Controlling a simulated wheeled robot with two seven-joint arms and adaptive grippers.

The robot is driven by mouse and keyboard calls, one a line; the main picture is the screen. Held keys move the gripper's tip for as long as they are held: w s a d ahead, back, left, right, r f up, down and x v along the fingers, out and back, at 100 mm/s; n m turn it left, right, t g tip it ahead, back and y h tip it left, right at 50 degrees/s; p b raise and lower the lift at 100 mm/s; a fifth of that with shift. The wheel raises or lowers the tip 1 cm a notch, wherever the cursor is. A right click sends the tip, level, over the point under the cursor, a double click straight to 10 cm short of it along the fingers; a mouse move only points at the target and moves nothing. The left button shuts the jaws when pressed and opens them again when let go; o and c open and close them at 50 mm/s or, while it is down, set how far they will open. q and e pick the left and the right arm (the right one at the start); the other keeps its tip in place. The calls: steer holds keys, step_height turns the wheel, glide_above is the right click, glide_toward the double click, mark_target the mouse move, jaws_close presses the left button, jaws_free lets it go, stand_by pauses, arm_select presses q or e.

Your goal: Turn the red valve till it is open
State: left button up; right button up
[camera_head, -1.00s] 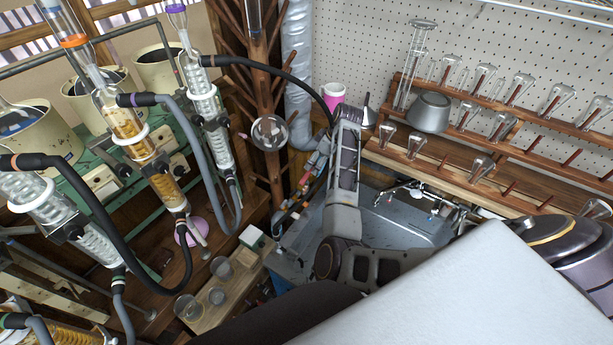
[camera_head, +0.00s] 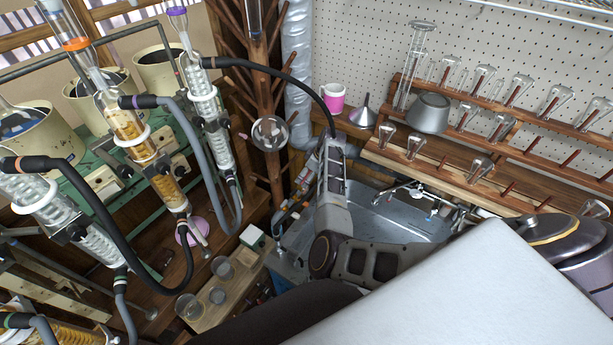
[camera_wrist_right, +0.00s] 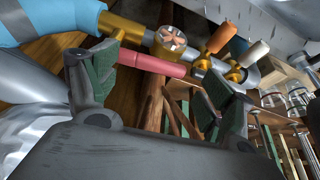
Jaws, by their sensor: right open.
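The red valve shows in the right wrist view as a pinkish-red bar handle (camera_wrist_right: 152,63) by a brass fitting. My right gripper (camera_wrist_right: 160,92) is open, its two green-padded fingers spread on either side. The handle lies across the gap between the fingers in the picture, its left end close to the left finger. I cannot tell whether they touch. In the head view my right arm reaches up toward the pipes at the back corner; its fingers are not clearly visible there. My left gripper is not in view.
Orange (camera_wrist_right: 221,37) and cream (camera_wrist_right: 253,53) handles sit on the same pipework, close right of the red one. In the head view a metal sink (camera_head: 400,222) lies right of my arm. Glass condensers with hoses (camera_head: 210,110) stand left. A pink-and-white mug (camera_head: 333,97) stands behind.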

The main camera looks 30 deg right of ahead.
steer(key=shift+x, duration=0.9)
steer(key=c, duration=1.4)
steer(key=shift+w, duration=0.1)
steer(key=shift+c, duration=0.2)
